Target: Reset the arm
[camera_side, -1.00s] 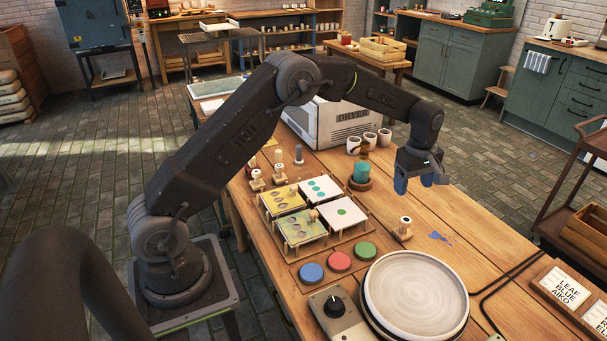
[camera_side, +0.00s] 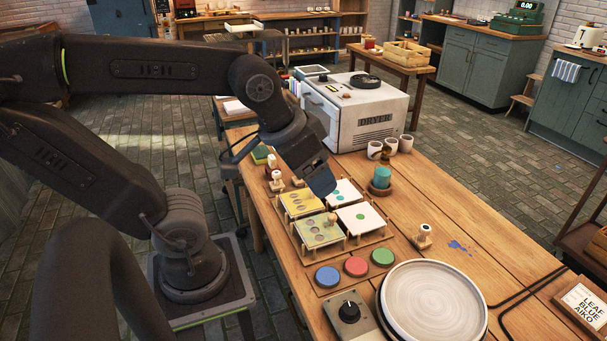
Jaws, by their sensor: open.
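My gripper (camera_side: 322,190) is at the left part of the table, above the back of the stencil tiles, with its blue fingers pointing down and to the right. It is empty as far as I can see; one finger hides most of the other. The grey plate (camera_side: 436,301) lies bare on the round wheel at the front right, well apart from my gripper.
The rack of stencil tiles (camera_side: 323,231) sits below my gripper. Blue (camera_side: 327,276), red (camera_side: 356,266) and green (camera_side: 382,257) pads lie in front. The dryer (camera_side: 360,113) stands behind, near cups (camera_side: 391,146) and a teal-topped holder (camera_side: 382,178). A small stamp (camera_side: 423,236) stands near a blue smear (camera_side: 458,247).

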